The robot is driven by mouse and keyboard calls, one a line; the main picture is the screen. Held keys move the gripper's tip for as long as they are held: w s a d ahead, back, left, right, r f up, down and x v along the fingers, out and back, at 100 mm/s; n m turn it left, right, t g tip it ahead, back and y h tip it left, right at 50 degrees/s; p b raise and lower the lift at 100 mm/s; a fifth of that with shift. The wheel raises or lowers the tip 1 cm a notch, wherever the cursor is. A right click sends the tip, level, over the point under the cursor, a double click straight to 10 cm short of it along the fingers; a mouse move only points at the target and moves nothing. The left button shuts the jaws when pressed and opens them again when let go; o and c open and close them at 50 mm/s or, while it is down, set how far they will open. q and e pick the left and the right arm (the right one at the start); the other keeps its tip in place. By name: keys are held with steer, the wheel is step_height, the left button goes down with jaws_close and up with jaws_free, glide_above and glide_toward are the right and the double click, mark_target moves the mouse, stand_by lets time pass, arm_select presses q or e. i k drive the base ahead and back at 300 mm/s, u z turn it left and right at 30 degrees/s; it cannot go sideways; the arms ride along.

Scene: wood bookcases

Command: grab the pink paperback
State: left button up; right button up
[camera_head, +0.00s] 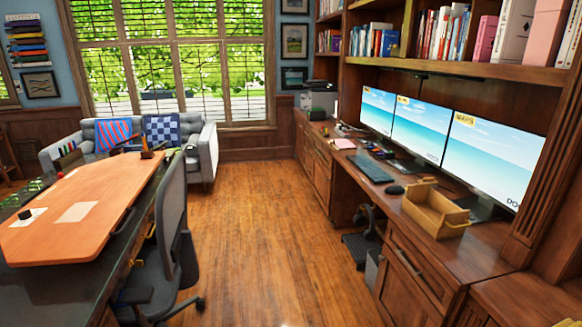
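Several pink things show in the head view, and I cannot tell which is the pink paperback. A narrow pink book (486,39) stands upright on the bookcase shelf at upper right. A larger, paler pink book or binder (546,36) stands further right, beside a thick white one (511,32). A small flat pink item (344,143) lies on the desk near the far end. Neither of my grippers is in view.
A wood desk (495,254) runs along the right, with three monitors (419,129), a keyboard (370,167) and a wooden tray (436,206). An office chair (172,220) and an orange-topped table (85,205) stand left. The wood floor (262,215) between is clear.

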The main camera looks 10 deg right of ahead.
mark_target(489, 25)
steer(key=z, duration=0.3)
steer(key=i, duration=1.15)
steer(key=z, duration=1.55)
steer(key=i, duration=0.8)
steer(key=z, duration=0.9)
